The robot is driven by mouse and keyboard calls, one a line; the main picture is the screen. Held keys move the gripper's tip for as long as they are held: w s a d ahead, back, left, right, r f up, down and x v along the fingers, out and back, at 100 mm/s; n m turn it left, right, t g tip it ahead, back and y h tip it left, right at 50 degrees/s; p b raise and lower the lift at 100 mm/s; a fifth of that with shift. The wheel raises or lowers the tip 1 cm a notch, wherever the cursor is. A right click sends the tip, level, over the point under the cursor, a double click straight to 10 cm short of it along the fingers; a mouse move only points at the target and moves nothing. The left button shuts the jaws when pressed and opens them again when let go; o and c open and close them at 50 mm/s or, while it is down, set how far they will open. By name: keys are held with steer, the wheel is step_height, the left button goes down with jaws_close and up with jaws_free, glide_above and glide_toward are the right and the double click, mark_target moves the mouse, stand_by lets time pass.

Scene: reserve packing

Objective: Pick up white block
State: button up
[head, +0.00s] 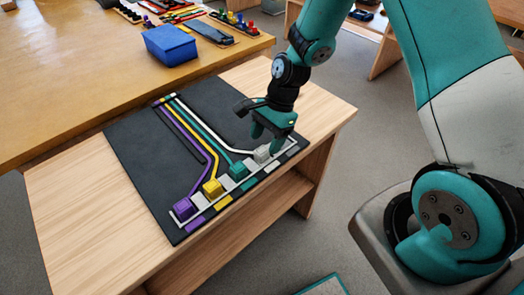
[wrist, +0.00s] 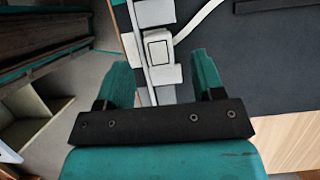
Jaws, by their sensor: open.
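The white block (head: 262,154) sits at the right end of a row of coloured blocks on a dark mat (head: 141,148). My gripper (head: 266,130) is over this end of the mat, just above the white block, with its fingers pointing down. In the wrist view the white block (wrist: 158,49) lies ahead of and between the two teal fingers of my gripper (wrist: 162,78). The jaws are open with nothing between them. I cannot tell the exact height of the fingertips over the block.
Green (head: 238,171), yellow (head: 212,187) and purple (head: 183,207) blocks stand in the same row, with coloured lines running from them across the mat. A blue box (head: 171,45) stands on the larger table (head: 75,65) behind. Bare wood surrounds the mat.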

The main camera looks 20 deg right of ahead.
mark_target(262, 154)
steer(key=shift+x, duration=1.45)
steer(key=shift+s, duration=0.1)
steer(key=c, duration=1)
steer(key=shift+r, duration=0.15)
